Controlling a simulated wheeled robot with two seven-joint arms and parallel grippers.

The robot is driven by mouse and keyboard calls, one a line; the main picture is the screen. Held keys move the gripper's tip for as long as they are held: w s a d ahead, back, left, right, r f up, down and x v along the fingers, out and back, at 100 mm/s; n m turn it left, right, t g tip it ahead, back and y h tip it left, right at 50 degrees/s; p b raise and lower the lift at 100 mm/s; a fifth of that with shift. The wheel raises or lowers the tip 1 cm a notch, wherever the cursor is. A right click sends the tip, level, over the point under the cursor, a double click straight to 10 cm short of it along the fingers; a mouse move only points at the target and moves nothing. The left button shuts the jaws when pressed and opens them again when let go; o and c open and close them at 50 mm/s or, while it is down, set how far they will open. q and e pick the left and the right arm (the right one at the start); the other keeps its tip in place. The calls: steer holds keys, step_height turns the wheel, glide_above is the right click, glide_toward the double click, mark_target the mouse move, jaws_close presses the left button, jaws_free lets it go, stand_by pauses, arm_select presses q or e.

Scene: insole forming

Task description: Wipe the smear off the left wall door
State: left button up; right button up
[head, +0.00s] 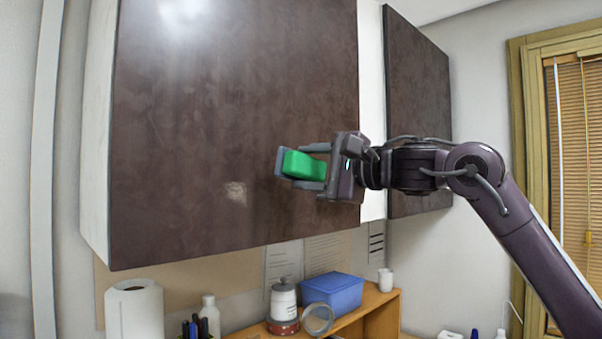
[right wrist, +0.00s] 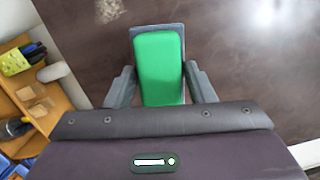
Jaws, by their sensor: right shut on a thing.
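The left wall door (head: 200,120) is a large dark brown cabinet door in the head view. A pale smear (head: 236,192) lies on its lower middle part; it also shows at the top left of the right wrist view (right wrist: 109,10). My right gripper (head: 303,171) is in front of the door's right part, to the right of and a little above the smear. It is shut on a green block-shaped wiper (head: 304,165) with a grey end, also in the right wrist view (right wrist: 160,68). I cannot tell whether the wiper touches the door. My left gripper is not in view.
A second dark door (head: 418,110) is at the right. Below stands a wooden shelf (head: 385,306) with a blue box (head: 333,291), a lidded canister (head: 283,300) and cups. A paper roll (head: 134,310) and a pen holder are at the lower left.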

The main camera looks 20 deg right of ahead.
steer(key=shift+s, duration=0.15)
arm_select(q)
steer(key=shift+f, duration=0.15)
arm_select(e)
steer(key=shift+v, duration=1.45)
steer(key=shift+a, duration=0.25)
steer(key=shift+d, duration=0.1)
